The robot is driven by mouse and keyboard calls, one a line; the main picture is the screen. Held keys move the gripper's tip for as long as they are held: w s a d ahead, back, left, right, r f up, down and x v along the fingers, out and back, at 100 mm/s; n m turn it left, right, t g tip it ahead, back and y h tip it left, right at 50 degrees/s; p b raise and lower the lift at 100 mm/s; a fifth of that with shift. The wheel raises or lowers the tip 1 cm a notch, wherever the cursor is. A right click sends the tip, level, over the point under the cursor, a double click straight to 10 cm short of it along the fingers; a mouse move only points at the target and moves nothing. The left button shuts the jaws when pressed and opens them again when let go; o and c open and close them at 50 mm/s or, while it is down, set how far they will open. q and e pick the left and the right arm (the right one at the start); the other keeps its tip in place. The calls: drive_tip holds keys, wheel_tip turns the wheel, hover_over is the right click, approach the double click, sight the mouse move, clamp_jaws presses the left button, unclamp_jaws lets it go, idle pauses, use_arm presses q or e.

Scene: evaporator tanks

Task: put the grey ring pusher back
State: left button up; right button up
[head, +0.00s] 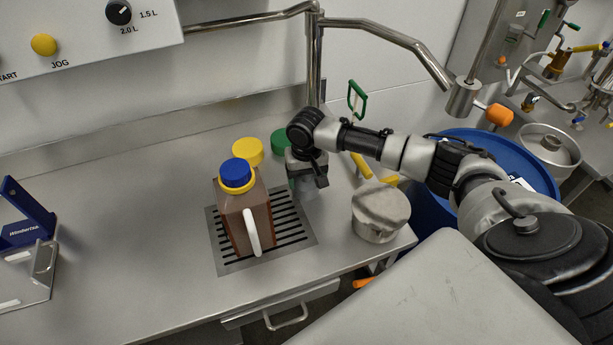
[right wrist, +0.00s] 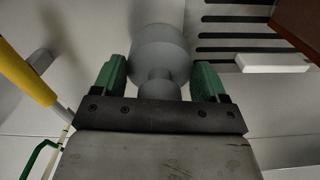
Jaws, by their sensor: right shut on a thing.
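The grey ring pusher (right wrist: 160,48), with a wide round body and a narrower neck, is between the green fingers of my right gripper (right wrist: 160,78) in the right wrist view. In the head view my right gripper (head: 306,176) points down over the steel counter, just right of the slotted drain plate. A pale grey part of the pusher (head: 308,190) shows below it there, mostly hidden by the gripper. Whether the pusher touches the counter is unclear. My left gripper is not in view.
A brown jug (head: 240,222) with a blue cap stands on the drain plate (head: 300,233), close left of my right gripper. Yellow (head: 248,149) and green (head: 281,139) lids are behind. A grey-topped pot (head: 380,212) and a yellow handle (head: 361,165) are to the right. The left counter is largely clear.

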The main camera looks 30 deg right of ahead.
drive_tip(key=shift+f, duration=0.1)
drive_tip(key=o, duration=1.1)
wheel_tip(320, 180, up, 12)
drive_tip(key=shift+r+p, duration=0.2)
drive_tip(key=shift+p, duration=0.2)
